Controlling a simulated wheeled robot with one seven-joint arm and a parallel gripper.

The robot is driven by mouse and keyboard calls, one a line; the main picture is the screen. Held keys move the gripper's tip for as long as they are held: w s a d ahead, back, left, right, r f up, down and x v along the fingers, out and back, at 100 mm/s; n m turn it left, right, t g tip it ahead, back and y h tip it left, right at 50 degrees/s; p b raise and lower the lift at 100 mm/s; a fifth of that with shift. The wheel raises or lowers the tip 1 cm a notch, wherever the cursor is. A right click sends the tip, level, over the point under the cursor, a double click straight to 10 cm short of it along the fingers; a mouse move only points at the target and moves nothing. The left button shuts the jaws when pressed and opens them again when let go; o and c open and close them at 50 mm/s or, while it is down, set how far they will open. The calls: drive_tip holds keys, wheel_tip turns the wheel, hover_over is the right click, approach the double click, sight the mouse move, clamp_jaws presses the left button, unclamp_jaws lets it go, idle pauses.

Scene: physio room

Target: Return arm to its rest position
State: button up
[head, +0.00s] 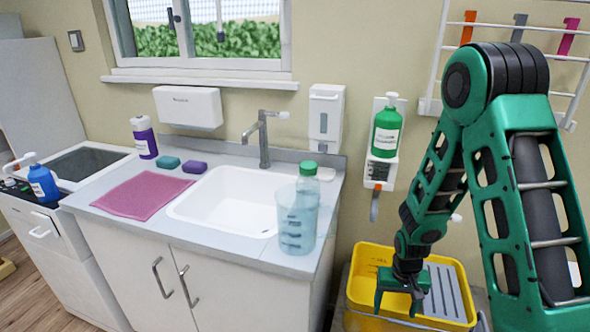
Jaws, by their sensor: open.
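My green and black arm comes in from the right, bends at a high elbow and reaches down. My gripper (400,296) points downward over the yellow bucket (372,258) at the lower right. Its jaws are open, and I see nothing between them. The lower part of the bucket is cut off by the picture's bottom edge. I cannot tell how far the jaws are above the bucket's grey slotted insert (449,290).
Left of my gripper is a counter with a white sink (228,205), a blue jug (297,222), a green-capped bottle (307,178), a pink cloth (142,193) and sponges (194,167). A green bottle (386,132) hangs on the wall behind my arm, near a white rack (440,55).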

drive_tip(key=s+d+r+m, duration=0.1)
drive_tip(key=s+d+r, duration=0.35)
drive_tip(key=r, duration=0.55)
drive_tip(key=s+d+r+m, duration=0.1)
drive_tip(key=s+d+r, duration=0.35)
drive_tip(key=r, duration=0.45)
drive_tip(key=s+d+r+m, duration=0.2)
drive_tip(key=s+r, duration=0.9)
drive_tip(key=s, duration=0.4)
drive_tip(key=shift+s+y, duration=0.3)
drive_tip(key=shift+s, duration=0.05)
drive_tip(key=shift+w+d, duration=0.1)
drive_tip(key=shift+w, duration=0.05)
drive_tip(key=shift+w+f, duration=0.25)
drive_tip(key=shift+w, duration=0.25)
